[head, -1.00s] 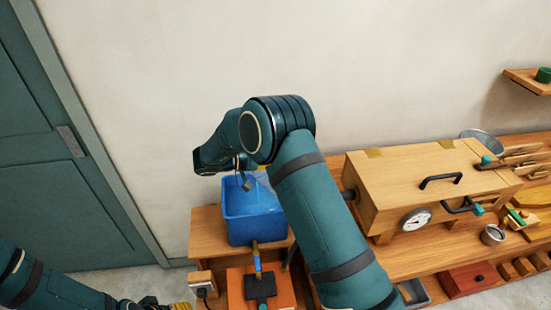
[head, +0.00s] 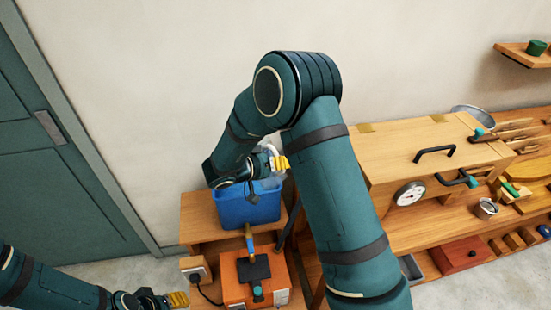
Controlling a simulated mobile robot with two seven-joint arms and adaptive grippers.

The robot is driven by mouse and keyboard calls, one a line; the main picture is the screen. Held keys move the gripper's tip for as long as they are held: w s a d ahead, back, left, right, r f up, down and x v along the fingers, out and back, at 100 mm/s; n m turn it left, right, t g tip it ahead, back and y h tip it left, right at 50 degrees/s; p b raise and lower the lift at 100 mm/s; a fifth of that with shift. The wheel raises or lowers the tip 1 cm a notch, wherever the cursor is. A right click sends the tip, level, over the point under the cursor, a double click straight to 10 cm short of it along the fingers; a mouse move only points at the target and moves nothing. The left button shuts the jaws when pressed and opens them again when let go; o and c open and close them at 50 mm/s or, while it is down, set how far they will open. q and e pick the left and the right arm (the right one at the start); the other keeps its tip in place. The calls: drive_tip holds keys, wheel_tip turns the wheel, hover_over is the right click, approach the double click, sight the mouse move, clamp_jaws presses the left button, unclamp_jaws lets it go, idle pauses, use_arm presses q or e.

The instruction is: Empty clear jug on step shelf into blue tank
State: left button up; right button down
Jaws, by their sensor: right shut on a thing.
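The blue tank (head: 248,209) stands on a wooden step at the centre-left, behind an orange box. My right gripper (head: 279,163) is above the tank's rim, with its yellow fingertips showing, and is shut on a clear thing that looks like the jug (head: 273,178). The jug is mostly hidden by the gripper and arm, so I cannot tell its tilt or whether liquid is leaving it. My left gripper (head: 178,299) is low at the bottom left, apart from everything, with yellow fingertips close together.
An orange box (head: 238,291) with a black top and a tap-like fitting stands in front of the tank. A wooden chest (head: 400,155) with a gauge and handle is right of my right arm. A metal cup (head: 486,209) stands on the bench. A green door is at left.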

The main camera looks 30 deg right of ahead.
sight(275, 185)
drive_tip(key=shift+s+f, duration=0.1)
drive_tip(key=shift+f, duration=0.1)
wheel_tip(275, 185, down, 5)
drive_tip(key=m+t+b, duration=0.2)
drive_tip(key=b, duration=0.4)
drive_tip(key=shift+f+m+y, duration=0.1)
drive_tip(key=shift+m+y, duration=0.2)
drive_tip(key=shift+y, duration=0.1)
wheel_tip(275, 185, down, 4)
drive_tip(key=m+b, duration=0.1)
drive_tip(key=b, duration=0.1)
drive_tip(key=t+b, duration=0.1)
drive_tip(key=b, duration=0.2)
drive_tip(key=shift+r+m+t, duration=0.25)
drive_tip(key=shift+m+t, duration=0.05)
drive_tip(key=shift+m, duration=0.1)
drive_tip(key=shift+f+b, duration=0.2)
drive_tip(key=shift+b, duration=0.35)
drive_tip(key=shift+w+a+r+m+t, duration=0.1)
drive_tip(key=shift+w+r+m+t, duration=0.3)
drive_tip(key=shift+m, duration=0.2)
use_arm(q)
wheel_tip(275, 185, down, 13)
drive_tip(key=s, duration=0.2)
drive_tip(key=shift+d+f+g, duration=0.15)
drive_tip(key=shift+d+g, duration=0.15)
drive_tip(key=shift+d, duration=0.05)
